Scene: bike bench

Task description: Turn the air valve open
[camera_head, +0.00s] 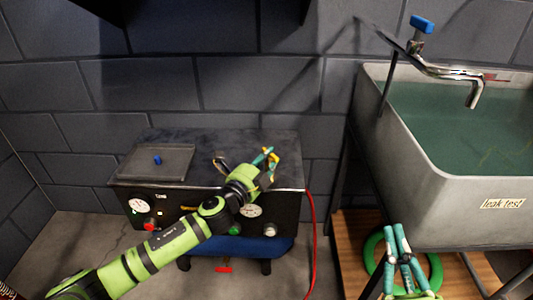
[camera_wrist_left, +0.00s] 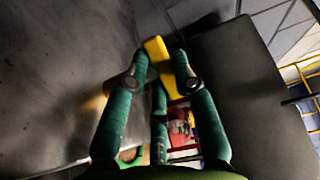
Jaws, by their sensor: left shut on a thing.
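The air valve's yellow lever (camera_wrist_left: 158,58) shows in the left wrist view between the teal fingertips of my left gripper (camera_wrist_left: 159,60). The gripper is shut on it. In the head view my left gripper (camera_head: 266,158) is at the back right of the dark compressor box (camera_head: 238,152), with a small yellow part between its fingers. The valve body is mostly hidden by the gripper. My right gripper (camera_head: 394,230) is at the lower right of the head view, fingers pointing up, away from the box. Its fingertips look close together, but whether they are shut is unclear.
The box front carries gauges (camera_head: 140,206) and knobs. A red hose (camera_head: 312,225) runs down its right side. A grey water sink (camera_head: 450,212) labelled "leak test" stands to the right, with a blue-handled tap (camera_head: 422,24). A green ring (camera_head: 436,268) lies below it.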

